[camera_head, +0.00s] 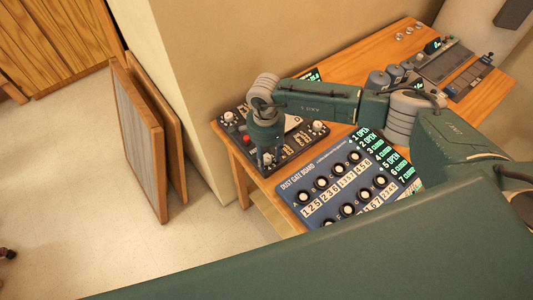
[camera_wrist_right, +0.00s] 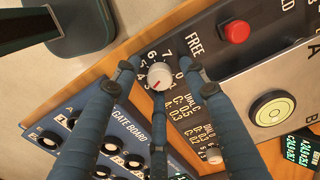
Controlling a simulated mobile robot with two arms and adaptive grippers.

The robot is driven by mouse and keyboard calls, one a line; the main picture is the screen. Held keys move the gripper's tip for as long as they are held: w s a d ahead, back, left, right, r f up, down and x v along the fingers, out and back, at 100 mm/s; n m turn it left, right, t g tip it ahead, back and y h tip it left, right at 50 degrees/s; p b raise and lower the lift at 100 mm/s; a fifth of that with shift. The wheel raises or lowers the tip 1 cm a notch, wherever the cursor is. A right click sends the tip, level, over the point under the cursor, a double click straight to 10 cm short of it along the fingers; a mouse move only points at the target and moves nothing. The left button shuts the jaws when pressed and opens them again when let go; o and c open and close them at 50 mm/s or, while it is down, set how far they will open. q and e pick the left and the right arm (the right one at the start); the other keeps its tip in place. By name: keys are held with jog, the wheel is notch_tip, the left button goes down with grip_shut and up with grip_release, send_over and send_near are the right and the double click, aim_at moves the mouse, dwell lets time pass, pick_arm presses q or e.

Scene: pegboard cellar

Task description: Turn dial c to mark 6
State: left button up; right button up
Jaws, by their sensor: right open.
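My left gripper is not in view.
A red button (camera_wrist_right: 235,31) and a round yellow-green target (camera_wrist_right: 272,108) lie right of the dial in the wrist view. A blue dust gate board (camera_head: 335,190) with several knobs is close in front.

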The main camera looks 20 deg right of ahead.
jog(key=c, duration=0.7)
grip_shut()
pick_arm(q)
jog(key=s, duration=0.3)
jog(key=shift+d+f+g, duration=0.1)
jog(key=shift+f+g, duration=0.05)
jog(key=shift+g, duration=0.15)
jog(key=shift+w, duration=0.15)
